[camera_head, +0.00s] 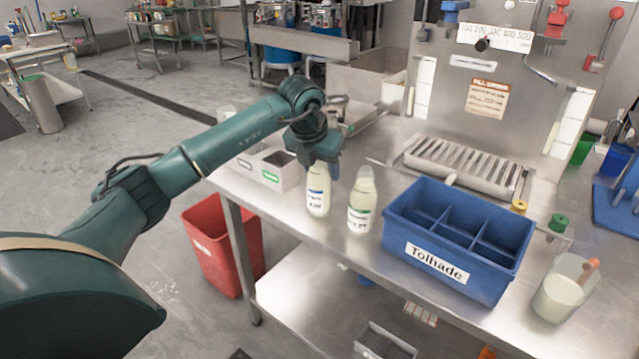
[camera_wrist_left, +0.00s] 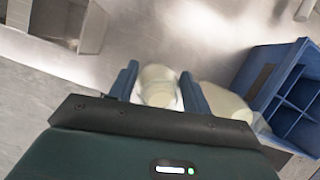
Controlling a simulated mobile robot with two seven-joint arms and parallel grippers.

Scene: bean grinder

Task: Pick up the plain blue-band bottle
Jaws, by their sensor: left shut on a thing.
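The blue-band bottle (camera_head: 318,192) is a cream-white bottle with a blue band on its label, upright at the table's front edge. My left gripper (camera_head: 318,165) is shut on its top from above. In the left wrist view the bottle (camera_wrist_left: 158,86) sits between the two blue fingers of the gripper (camera_wrist_left: 158,88). Whether its base touches the table I cannot tell. A second cream bottle (camera_head: 361,203) with a green band stands just to its right, apart from the gripper; it also shows in the left wrist view (camera_wrist_left: 222,101). My right gripper is not in view.
A blue divided crate (camera_head: 437,264) labelled "Tolhade" stands right of the bottles, its compartments empty. A white bin (camera_head: 266,168) with a green label stands to the left. A clear jug (camera_head: 563,290) stands at the right. A slatted metal tray (camera_head: 462,164) lies behind.

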